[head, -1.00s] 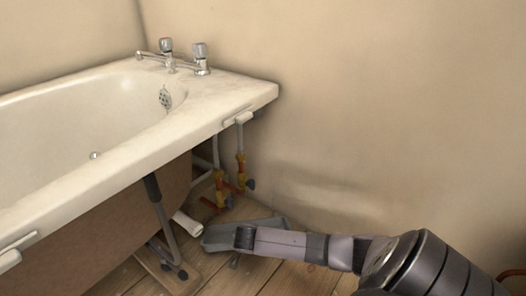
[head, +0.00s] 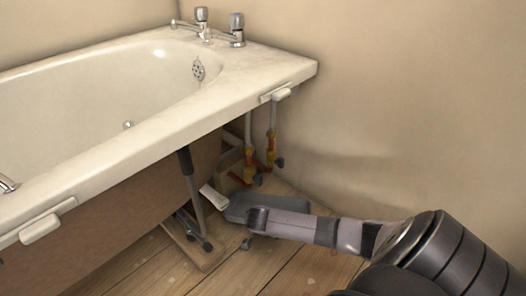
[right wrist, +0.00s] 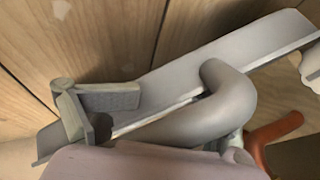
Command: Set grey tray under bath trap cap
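The grey tray (head: 238,205) lies on the floorboards under the tap end of the bath, beside a white pipe piece (head: 214,197). In the right wrist view the tray (right wrist: 225,58) runs diagonally across the picture. A thick grey bent pipe (right wrist: 232,98), apparently the bath trap, passes in front of its near side; I cannot make out its cap. My right gripper (head: 254,224) is at the tray's near side. The left gripper is out of view.
The bath (head: 150,110) overhangs from the left. A dark bath leg (head: 192,185) stands on a wooden board left of the tray. Pipes with orange fittings (head: 248,165) rise behind it. Open floorboards (head: 215,275) lie in front.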

